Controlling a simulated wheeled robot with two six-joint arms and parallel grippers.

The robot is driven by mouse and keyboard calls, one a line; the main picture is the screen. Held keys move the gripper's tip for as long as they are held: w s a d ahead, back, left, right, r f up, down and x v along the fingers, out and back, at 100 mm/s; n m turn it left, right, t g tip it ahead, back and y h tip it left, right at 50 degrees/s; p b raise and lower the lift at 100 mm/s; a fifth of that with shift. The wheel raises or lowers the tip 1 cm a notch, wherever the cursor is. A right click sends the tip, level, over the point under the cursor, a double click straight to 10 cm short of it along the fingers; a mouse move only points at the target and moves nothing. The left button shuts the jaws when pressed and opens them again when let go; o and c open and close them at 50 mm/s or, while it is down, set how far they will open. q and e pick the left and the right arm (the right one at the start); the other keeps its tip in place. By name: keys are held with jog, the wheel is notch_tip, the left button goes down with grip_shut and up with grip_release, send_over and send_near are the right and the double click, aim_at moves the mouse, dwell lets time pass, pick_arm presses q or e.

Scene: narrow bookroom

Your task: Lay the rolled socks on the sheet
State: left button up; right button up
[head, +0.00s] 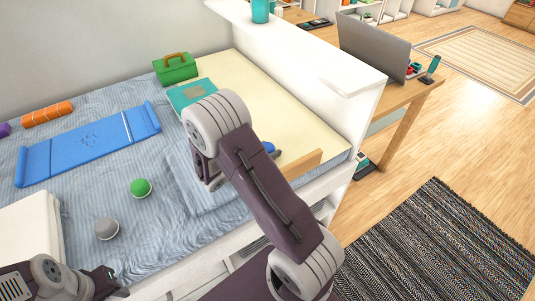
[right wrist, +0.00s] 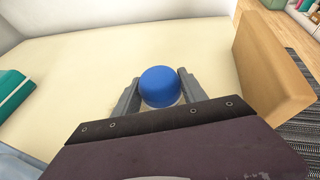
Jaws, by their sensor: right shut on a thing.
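The rolled socks appear as a round blue bundle (right wrist: 159,86) with a paler underside, between the fingers of my right gripper (right wrist: 158,90). The gripper is shut on them. In the head view only a bit of blue (head: 268,147) shows past my right arm. The cream sheet (head: 290,112) covers the bed's far right part and lies beneath the socks; I cannot tell whether they touch it. My left gripper (head: 112,284) is low at the left, over the bed's near edge; its jaws are unclear.
A wooden guard board (right wrist: 268,65) stands close right of my right gripper. A teal book (head: 193,94) and green case (head: 175,68) lie at the sheet's left. Green (head: 141,188) and grey (head: 107,229) balls and a blue mat (head: 90,143) lie on the striped cover.

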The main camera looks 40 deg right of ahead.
jog(key=shift+f, duration=0.1)
jog(key=o, duration=1.3)
jog(key=shift+o, duration=0.2)
jog(key=shift+a+r, duration=0.1)
jog(key=shift+r, duration=0.2)
jog(key=p+v, duration=0.2)
jog(key=v, duration=0.8)
jog(key=shift+a+r+p, duration=0.15)
jog(key=shift+a+p, duration=0.25)
jog(key=shift+s+a+r, duration=0.1)
jog(key=shift+s+a, duration=0.1)
jog(key=shift+a, duration=0.25)
